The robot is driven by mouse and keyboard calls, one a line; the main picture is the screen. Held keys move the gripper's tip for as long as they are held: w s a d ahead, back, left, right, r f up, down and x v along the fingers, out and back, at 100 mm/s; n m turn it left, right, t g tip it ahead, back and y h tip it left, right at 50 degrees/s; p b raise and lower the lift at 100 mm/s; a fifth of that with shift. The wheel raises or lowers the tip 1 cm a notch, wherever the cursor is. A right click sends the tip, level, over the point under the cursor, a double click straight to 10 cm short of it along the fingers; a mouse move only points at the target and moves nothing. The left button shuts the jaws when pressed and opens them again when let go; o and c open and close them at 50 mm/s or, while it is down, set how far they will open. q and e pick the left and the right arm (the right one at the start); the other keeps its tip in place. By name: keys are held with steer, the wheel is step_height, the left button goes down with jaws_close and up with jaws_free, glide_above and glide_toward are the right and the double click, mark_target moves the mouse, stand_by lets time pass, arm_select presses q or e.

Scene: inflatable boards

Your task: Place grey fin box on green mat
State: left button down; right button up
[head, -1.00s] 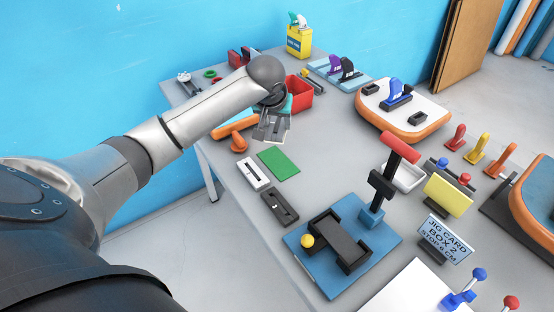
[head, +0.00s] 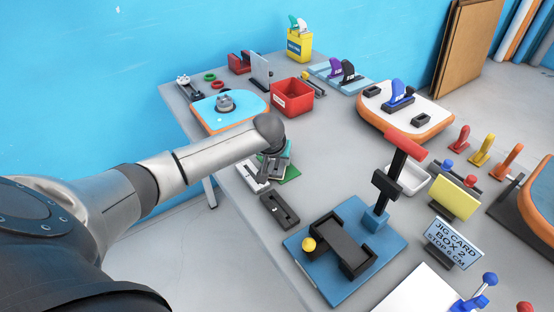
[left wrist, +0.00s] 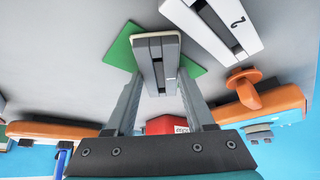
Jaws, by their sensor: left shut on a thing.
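My left gripper (left wrist: 160,95) is shut on the grey fin box (left wrist: 158,58), a short box with a dark slot and a pale end. The left wrist view shows the box between the two fingers, in front of the green mat (left wrist: 122,50). In the head view the left gripper (head: 272,168) is over the mat (head: 292,174), covering most of it. I cannot tell whether the box touches the mat. My right gripper is not in view.
A white slotted box (head: 249,178) and a dark slotted box (head: 280,209) lie close by on the near side. The blue board (head: 238,106) with orange edge and the red bin (head: 292,97) stand behind. A blue jig base (head: 315,285) is nearer.

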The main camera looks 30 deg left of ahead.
arm_select(q)
steer(key=shift+f, duration=0.15)
steer(key=shift+c, duration=1.3)
jaws_free()
steer(key=shift+s+r, duration=0.1)
steer(key=shift+r, duration=0.25)
steer(key=p+v, duration=0.3)
steer(key=v, duration=0.8)
steer(key=shift+r, duration=0.3)
steer(key=shift+s, duration=0.1)
